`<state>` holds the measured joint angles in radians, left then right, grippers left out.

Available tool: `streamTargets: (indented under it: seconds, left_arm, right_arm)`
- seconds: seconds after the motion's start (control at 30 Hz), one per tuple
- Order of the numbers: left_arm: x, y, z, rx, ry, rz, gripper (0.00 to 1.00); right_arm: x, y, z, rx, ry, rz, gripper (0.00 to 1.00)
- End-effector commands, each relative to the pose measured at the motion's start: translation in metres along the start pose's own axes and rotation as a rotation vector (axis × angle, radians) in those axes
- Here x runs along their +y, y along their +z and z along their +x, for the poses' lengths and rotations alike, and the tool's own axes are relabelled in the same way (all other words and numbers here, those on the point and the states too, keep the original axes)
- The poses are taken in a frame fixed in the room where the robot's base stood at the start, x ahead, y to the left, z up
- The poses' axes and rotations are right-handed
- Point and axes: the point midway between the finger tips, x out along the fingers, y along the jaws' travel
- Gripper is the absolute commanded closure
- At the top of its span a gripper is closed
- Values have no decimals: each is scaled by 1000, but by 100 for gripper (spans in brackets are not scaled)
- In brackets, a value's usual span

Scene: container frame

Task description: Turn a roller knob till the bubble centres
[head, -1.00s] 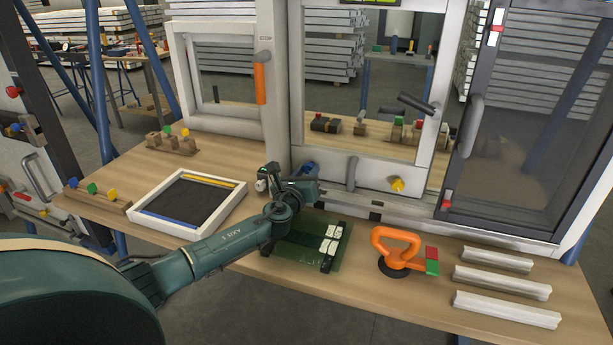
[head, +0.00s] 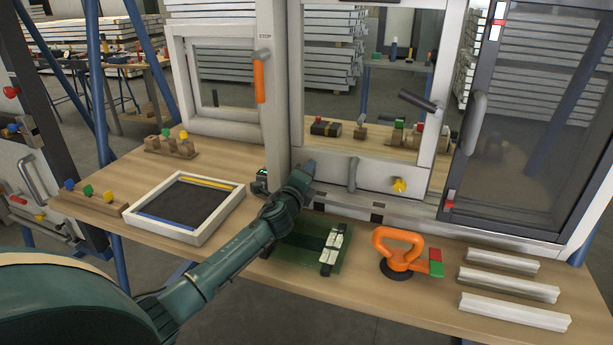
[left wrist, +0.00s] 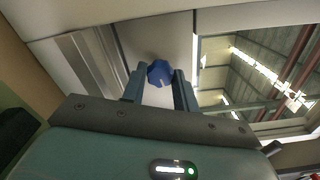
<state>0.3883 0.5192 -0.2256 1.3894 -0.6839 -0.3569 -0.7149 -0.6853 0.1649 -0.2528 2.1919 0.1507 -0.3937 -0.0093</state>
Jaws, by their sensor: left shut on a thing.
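A blue roller knob (left wrist: 160,73) sits at the bottom of the white frame in the left wrist view. My left gripper (left wrist: 160,82) is shut on it, one finger on each side. In the head view my left gripper (head: 307,168) reaches the lower frame beside the post, and my wrist hides most of the knob. A yellow knob (head: 399,185) is on the frame's lower rail to the right, apart from my gripper. I cannot make out a level bubble in either view. My right gripper is not in view.
An orange suction lifter (head: 397,250) and white profile bars (head: 515,311) lie on the bench at right. A dark green glass pane (head: 330,240) lies under my forearm. A small framed tray (head: 190,208) lies at left. A grey handle (head: 352,174) stands near my gripper.

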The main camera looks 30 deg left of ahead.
Motion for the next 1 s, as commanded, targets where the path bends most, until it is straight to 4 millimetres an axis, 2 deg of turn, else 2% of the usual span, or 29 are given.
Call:
streamTargets:
  seconds: [0.6,1.0]
  left_arm:
    - [0,1,0,-3,1,-583,93]
    - [0,1,0,-3,1,-841,93]
  right_arm:
    - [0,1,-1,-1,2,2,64]
    - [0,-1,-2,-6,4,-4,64]
